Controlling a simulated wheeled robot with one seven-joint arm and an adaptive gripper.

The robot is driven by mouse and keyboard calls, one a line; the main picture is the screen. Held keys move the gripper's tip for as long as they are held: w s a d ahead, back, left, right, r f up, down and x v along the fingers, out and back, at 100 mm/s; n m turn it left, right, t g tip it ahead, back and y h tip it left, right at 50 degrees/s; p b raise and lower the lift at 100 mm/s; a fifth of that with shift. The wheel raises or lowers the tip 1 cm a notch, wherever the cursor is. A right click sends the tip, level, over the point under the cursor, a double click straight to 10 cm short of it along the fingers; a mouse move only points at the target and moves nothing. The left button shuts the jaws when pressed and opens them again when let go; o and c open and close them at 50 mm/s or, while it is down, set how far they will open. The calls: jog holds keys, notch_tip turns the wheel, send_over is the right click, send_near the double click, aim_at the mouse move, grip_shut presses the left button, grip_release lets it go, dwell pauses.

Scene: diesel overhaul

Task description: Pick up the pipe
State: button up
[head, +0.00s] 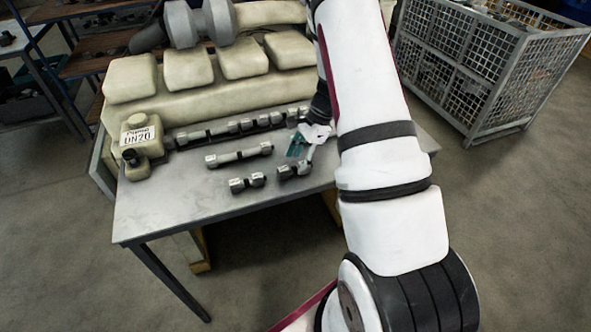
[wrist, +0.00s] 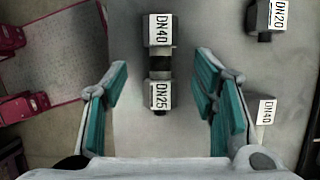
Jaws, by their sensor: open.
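A short pipe piece with a white DN40 block (wrist: 158,30) at its far end and a white DN25 block (wrist: 158,95) at its near end lies on the grey table in the wrist view, with a dark middle. My gripper (wrist: 160,105) is open, its teal-padded fingers to either side of the near end, not touching it. In the head view my gripper (head: 302,145) is low over the table's right part. Short pipe pieces lie near it (head: 294,170) and to its left (head: 247,183). I cannot tell which one the wrist view shows.
A longer pipe (head: 240,155) lies behind the short ones, with a row of fittings (head: 228,128) along the engine block (head: 190,100). A mesh crate (head: 480,75) stands on the floor at right.

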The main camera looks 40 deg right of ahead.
aim_at(294, 170)
jog(key=shift+x, duration=1.25)
grip_shut()
